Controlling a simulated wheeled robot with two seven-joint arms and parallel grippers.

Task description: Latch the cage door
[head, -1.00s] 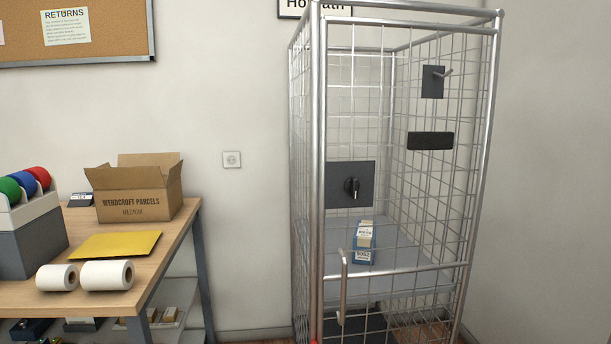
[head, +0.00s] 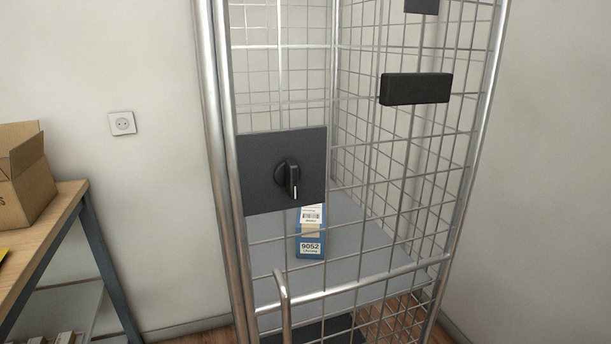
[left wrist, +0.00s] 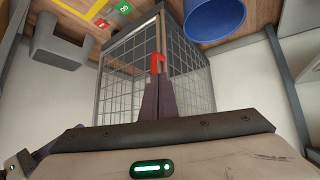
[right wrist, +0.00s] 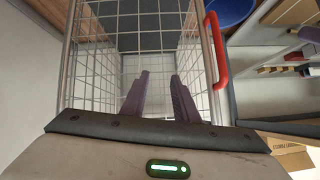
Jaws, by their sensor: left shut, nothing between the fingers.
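The wire cage (head: 205,100) fills the middle of the head view. Its front mesh carries a dark plate (head: 255,190) with a black knob (head: 291,178), whose white mark stands about vertical. A metal bar handle (head: 283,300) sits lower on the front. I cannot tell whether the door is fully closed. A red handle (right wrist: 217,50) stands on the cage post in the right wrist view. A red piece (left wrist: 158,62) shows just beyond my left gripper (left wrist: 157,88), which is shut and empty. My right gripper (right wrist: 158,85) is open and empty, facing the mesh. Neither gripper shows in the head view.
A blue and white parcel (head: 311,235) labelled 9052 sits on the cage shelf (head: 365,245). A black block (head: 416,88) is on the right mesh. A table (head: 40,240) with a cardboard box (head: 25,175) stands left. A blue bin (left wrist: 215,15) is near the cage.

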